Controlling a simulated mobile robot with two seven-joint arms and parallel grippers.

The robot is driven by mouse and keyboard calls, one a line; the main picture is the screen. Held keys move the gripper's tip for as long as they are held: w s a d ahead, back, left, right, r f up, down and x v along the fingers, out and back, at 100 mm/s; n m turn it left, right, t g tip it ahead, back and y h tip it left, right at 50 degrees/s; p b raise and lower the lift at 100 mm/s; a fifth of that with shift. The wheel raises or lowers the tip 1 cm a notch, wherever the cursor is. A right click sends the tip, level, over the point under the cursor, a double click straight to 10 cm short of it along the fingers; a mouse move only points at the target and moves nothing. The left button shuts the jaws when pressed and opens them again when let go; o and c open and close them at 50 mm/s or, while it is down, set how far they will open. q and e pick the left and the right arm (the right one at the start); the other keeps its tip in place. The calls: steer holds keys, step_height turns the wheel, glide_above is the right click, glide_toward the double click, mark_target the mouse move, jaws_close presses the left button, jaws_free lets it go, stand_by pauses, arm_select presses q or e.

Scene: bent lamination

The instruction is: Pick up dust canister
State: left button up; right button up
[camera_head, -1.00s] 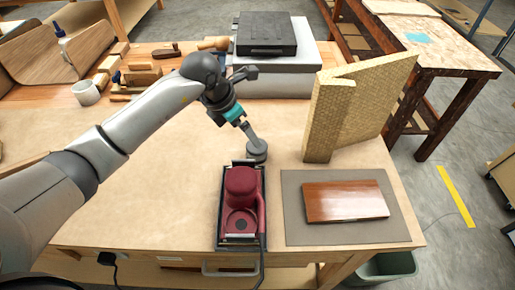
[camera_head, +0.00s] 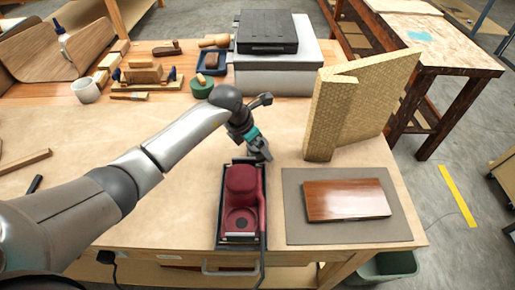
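A dark red sander (camera_head: 241,188) sits in a black tray (camera_head: 223,238) near the table's front edge. My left gripper (camera_head: 260,152) points down just behind the tray's back end. A grey part shows at its tip, but I cannot tell fingers from dust canister there. The canister is not clearly visible; the gripper and wrist cover that spot. Whether the gripper is open or shut is too small to tell. My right gripper is not in view.
A reddish wooden board (camera_head: 346,200) lies on a grey mat (camera_head: 292,190) at right. A tan angled block (camera_head: 350,105) stands behind it. A grey box with a black case (camera_head: 268,32) stands at the back. The table's left middle is largely clear.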

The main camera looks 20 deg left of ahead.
arm_select(q)
steer(key=c, duration=1)
steer(key=shift+o, duration=0.2)
steer(key=shift+r, duration=0.1)
